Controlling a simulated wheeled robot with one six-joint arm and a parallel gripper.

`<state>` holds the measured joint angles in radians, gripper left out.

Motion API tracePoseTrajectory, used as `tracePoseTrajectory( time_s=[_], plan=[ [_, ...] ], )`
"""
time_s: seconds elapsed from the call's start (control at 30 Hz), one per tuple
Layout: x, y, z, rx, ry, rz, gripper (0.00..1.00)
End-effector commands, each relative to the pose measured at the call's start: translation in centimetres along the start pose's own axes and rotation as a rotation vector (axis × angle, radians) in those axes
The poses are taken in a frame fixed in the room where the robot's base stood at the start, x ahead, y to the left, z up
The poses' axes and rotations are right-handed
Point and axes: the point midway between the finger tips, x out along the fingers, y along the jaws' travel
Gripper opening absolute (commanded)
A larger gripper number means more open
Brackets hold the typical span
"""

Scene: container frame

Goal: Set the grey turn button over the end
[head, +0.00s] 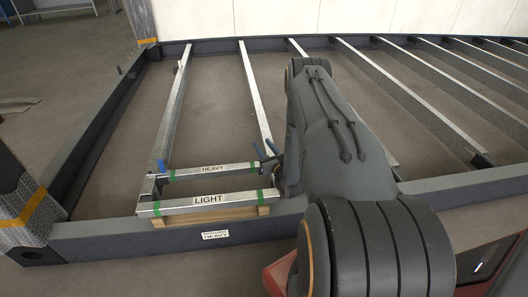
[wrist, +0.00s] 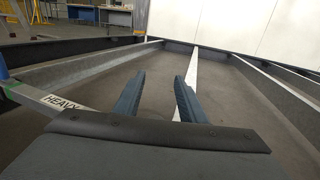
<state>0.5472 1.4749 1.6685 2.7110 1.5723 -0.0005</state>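My gripper (head: 264,150) is beside the right end of the metal bar labelled HEAVY (head: 190,175). In the wrist view, the two blue fingers of my gripper (wrist: 159,78) stand apart with nothing between them. A second metal bar labelled LIGHT (head: 175,208) lies in front, nearer the dark front beam. Both bars carry green marks near their ends. A small dark fitting (head: 149,187) joins the area at their left ends; I cannot tell whether it is the grey turn button. My arm hides part of the bars' right side. The HEAVY bar also shows in the wrist view (wrist: 42,95).
A dark frame (head: 100,231) surrounds a brown floor crossed by several long metal beams (head: 253,95). A wooden block (head: 208,216) lies under the LIGHT bar. A small blue piece (head: 161,166) stands at the left. A white wall (head: 280,17) closes the back.

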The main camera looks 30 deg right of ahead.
Motion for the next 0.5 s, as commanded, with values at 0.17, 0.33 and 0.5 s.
tracePoseTrajectory(
  time_s=[0.17, 0.33, 0.5],
  plan=[
    [-0.1, 0.0, 3.5, 0.0, 0.0, 0.0, 0.37],
    [-0.1, 0.0, 5.0, 0.0, 0.0, -0.001, 0.37],
    [0.0, 0.0, 5.3, 0.0, 0.0, -0.001, 0.37]
  ],
)
